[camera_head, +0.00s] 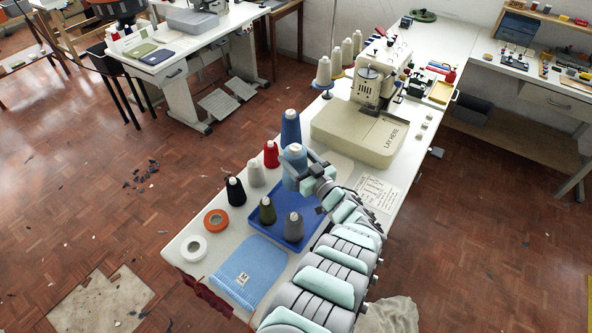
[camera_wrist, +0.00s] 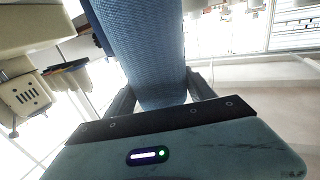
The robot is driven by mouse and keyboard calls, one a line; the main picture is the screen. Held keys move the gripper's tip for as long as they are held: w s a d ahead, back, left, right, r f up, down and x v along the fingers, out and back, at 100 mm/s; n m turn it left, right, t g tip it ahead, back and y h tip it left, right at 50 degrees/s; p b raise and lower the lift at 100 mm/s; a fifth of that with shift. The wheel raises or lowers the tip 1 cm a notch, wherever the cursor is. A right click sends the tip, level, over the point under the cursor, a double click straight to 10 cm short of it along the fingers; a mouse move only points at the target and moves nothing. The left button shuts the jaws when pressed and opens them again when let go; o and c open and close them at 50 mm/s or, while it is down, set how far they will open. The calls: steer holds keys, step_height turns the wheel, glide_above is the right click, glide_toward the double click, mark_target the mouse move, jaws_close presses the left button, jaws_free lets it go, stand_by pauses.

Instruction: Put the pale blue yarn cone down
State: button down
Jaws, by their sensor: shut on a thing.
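The pale blue yarn cone (camera_head: 295,154) is upright between the jaws of my gripper (camera_head: 299,174), over the back part of the blue tray (camera_head: 258,222). In the wrist view the cone (camera_wrist: 140,45) fills the space between the two dark fingers of my gripper (camera_wrist: 160,96), which is shut on it. The cone's lower end is partly hidden by my gripper, so I cannot tell whether it touches the tray. An olive cone (camera_head: 267,211) and a grey cone (camera_head: 294,228) stand on the tray nearer the front.
A dark blue cone (camera_head: 291,127) stands just behind. Red (camera_head: 271,154), off-white (camera_head: 256,174) and black (camera_head: 235,191) cones line the left side. Orange (camera_head: 216,222) and white (camera_head: 193,247) rolls and light blue knitting (camera_head: 248,274) lie in front. A sewing machine (camera_head: 358,128) stands behind right.

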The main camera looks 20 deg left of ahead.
steer(key=shift+f+b, duration=0.9)
steer(key=shift+f, duration=1.35)
steer(key=shift+w, duration=0.1)
steer(key=shift+f, duration=0.25)
steer(key=shift+c, duration=1.6)
jaws_free()
steer(key=shift+r, duration=0.1)
steer(key=shift+r, duration=0.2)
steer(key=p+v, duration=0.4)
steer(key=v, duration=0.8)
steer(key=shift+f, duration=0.15)
